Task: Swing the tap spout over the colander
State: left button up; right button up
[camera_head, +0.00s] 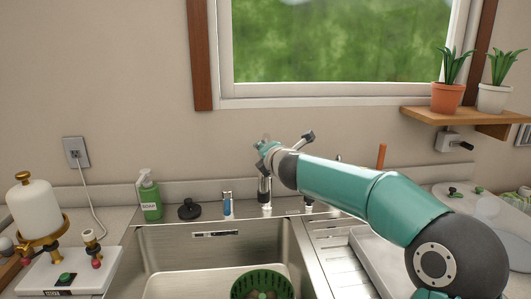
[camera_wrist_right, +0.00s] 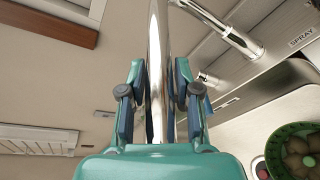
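The chrome tap stands behind the sink; its lower body (camera_head: 265,190) shows below my right gripper (camera_head: 268,150), which hides the upper part. In the right wrist view the chrome tap pipe (camera_wrist_right: 158,60) runs between the two fingers of my right gripper (camera_wrist_right: 160,85). The finger pads sit close on both sides and appear shut on the pipe. My left gripper is out of view.
The steel sink (camera_head: 160,245) has a drainer (camera_head: 335,255) at its right. A chrome sprayer (camera_wrist_right: 225,30) is beside the tap. Potted plants (camera_head: 447,97) stand on a shelf.

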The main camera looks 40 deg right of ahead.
jog(key=shift+o, duration=1.2)
jog(key=shift+s+d, duration=0.1)
jog(key=v, duration=1.2)
